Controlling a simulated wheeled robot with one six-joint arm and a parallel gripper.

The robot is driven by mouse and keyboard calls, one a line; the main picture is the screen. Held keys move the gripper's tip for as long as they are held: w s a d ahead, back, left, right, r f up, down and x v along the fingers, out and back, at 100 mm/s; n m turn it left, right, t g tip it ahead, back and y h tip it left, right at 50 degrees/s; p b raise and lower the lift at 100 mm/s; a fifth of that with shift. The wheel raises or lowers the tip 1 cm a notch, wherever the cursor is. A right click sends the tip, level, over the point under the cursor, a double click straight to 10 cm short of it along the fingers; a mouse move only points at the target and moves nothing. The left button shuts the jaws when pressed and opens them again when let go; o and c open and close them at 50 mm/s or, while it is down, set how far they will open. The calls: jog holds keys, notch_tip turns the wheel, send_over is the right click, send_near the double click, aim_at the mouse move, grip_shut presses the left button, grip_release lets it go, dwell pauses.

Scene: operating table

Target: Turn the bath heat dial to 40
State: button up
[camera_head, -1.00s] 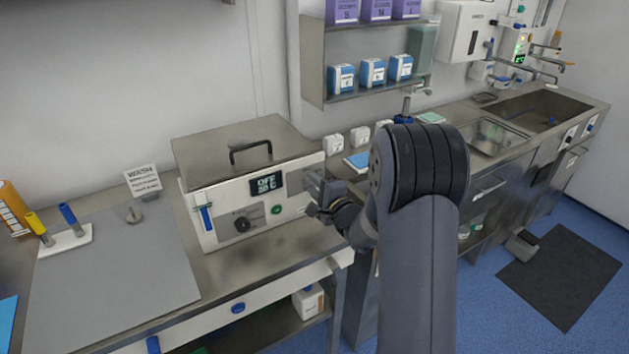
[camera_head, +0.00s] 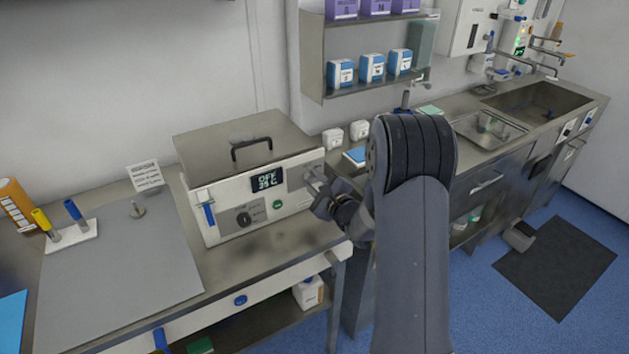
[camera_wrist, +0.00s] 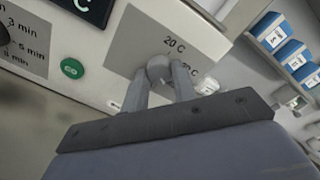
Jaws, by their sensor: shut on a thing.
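The water bath (camera_head: 252,150) is a metal box with a lid handle, standing on the counter. Its dark display (camera_head: 267,180) reads OFF above a temperature that looks like 35 C, though the digits are small. The heat dial, a small grey knob (camera_wrist: 158,63), sits on a grey panel marked 20 C above it; another C label is partly hidden by a finger. My gripper (camera_wrist: 162,76) is shut on the heat dial, one finger on each side. In the head view my gripper (camera_head: 314,180) is at the right end of the bath's front, and the dial is largely hidden.
A black timer dial (camera_head: 243,218) and a green button (camera_head: 277,205) are left of the heat dial. A grey mat (camera_head: 120,265) lies left of the bath. Shelves with blue-white boxes (camera_head: 372,68) and a sink (camera_head: 540,105) are to the right.

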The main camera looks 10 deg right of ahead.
dwell(0.3)
jog(key=o, duration=1)
jog(key=shift+s, duration=0.1)
jog(key=b+v, duration=0.2)
jog(key=v, duration=0.8)
jog(key=shift+s+d, duration=0.15)
jog(key=shift+s, duration=0.15)
